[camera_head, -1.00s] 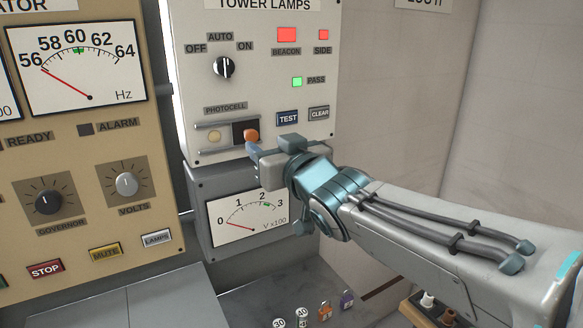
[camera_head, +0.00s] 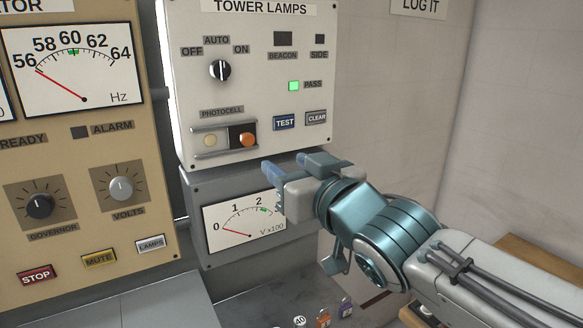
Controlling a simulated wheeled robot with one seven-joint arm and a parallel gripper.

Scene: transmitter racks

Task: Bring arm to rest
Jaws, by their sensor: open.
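My gripper (camera_head: 287,163) is open and empty, in front of the lower right of the tower lamps panel (camera_head: 318,60). Its two blue-grey fingertips point toward the panel, apart from the photocell slider (camera_head: 248,140), whose orange knob sits at the right end of its track. My arm reaches in from the lower right. The gripper hides the right part of the V x100 meter (camera_head: 225,222). The green pass lamp (camera_head: 293,86) is lit; the beacon lamp (camera_head: 283,38) and side lamp (camera_head: 318,39) are dark.
A tan generator panel (camera_head: 90,190) with knobs and buttons stands on the left. Below are a grey bench (camera_head: 160,300) and several small items, including an orange padlock (camera_head: 323,318) and a purple padlock (camera_head: 345,307).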

